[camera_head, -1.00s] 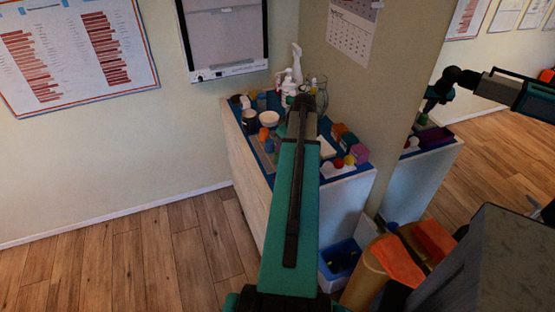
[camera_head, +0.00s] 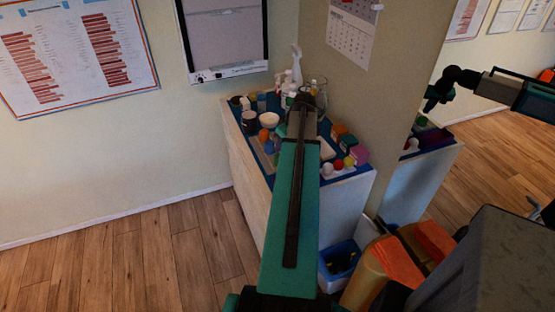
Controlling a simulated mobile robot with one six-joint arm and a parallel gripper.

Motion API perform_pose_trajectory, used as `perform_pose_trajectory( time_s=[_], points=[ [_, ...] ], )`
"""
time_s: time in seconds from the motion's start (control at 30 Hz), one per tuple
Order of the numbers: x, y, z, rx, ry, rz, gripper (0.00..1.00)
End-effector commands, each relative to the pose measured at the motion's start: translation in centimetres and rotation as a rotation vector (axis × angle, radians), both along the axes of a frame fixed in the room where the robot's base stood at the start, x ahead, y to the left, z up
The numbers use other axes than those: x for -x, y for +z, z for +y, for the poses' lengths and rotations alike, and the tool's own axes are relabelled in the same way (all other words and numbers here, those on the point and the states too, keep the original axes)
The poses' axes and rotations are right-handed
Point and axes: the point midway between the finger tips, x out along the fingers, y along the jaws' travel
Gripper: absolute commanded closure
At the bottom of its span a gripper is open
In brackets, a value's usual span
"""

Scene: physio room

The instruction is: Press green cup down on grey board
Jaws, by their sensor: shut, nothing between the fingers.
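My arm reaches over the cabinet top, and its dark far end, my gripper (camera_head: 305,101), is above the back middle of that top. The fingertips are mostly hidden behind the wrist; the gripper looks shut and empty. A small green patch (camera_head: 281,131) shows just left of the wrist and may be the green cup, mostly covered by my arm. A grey strip (camera_head: 266,158) on the left of the top may be the grey board; my arm hides much of that area. I cannot tell whether the gripper touches the cup.
The cabinet's blue top (camera_head: 340,172) holds a white bowl (camera_head: 269,119), a dark mug (camera_head: 249,121), bottles at the back, and small balls and a pink block (camera_head: 359,154) on the right. A mirror (camera_head: 440,150) stands at right. A blue bin (camera_head: 340,262) is on the floor.

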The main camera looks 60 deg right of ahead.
Motion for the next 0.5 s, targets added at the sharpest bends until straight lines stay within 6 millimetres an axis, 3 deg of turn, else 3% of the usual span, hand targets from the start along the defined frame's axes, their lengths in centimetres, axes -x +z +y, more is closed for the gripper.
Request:
perform_pose_trajectory(
  time_s=[0.5],
  points=[
    [0.0,4.4,0.0,0.001,0.001,-0.001,1.00]
  ],
)
